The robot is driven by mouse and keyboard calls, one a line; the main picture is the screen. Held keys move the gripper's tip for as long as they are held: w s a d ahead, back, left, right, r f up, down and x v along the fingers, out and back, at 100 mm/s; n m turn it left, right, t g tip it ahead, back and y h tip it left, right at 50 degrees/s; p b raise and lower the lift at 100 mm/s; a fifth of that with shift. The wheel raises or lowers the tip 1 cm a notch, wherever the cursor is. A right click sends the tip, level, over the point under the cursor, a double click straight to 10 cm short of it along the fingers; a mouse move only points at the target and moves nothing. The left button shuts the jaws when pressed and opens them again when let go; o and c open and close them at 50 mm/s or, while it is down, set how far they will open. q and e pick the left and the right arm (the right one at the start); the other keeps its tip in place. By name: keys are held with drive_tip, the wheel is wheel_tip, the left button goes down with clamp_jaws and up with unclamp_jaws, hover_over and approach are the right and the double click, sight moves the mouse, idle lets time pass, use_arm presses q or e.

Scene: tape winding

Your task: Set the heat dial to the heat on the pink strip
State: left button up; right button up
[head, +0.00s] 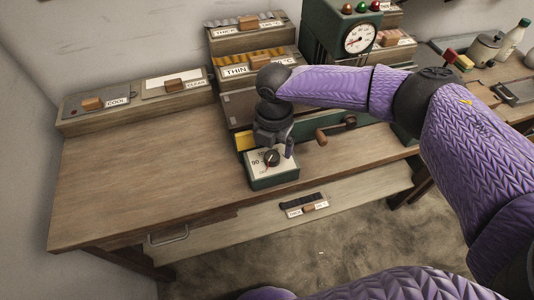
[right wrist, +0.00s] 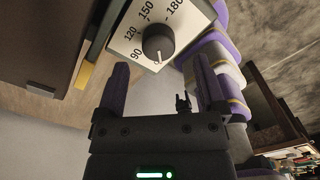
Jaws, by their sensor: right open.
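The heat dial is a dark round knob (head: 272,158) on a pale face atop a small green box (head: 274,183) at the table's front edge. In the right wrist view the knob (right wrist: 158,42) has 90, 120, 150 and 180 printed around it. Its white mark points toward the picture's bottom, nearest the 90. My right gripper (right wrist: 163,75) is open and empty, with the knob ahead of its fingertips, seemingly apart from it. In the head view it hangs over the box's back. My left gripper is out of view.
A green machine with a round gauge (head: 359,38) and coloured lamps stands behind. A THIN bin (head: 236,71) and other strip bins stand beside it. A wooden-handled crank (head: 335,129) is right of the dial box. The table's left part (head: 150,165) is clear.

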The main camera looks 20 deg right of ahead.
sight(272, 155)
wheel_tip(272, 155, down, 4)
drive_tip(key=shift+r+b, duration=0.1)
drive_tip(key=shift+b, duration=0.3)
drive_tip(key=shift+c, duration=0.2)
drive_tip(key=shift+a, duration=0.1)
clamp_jaws()
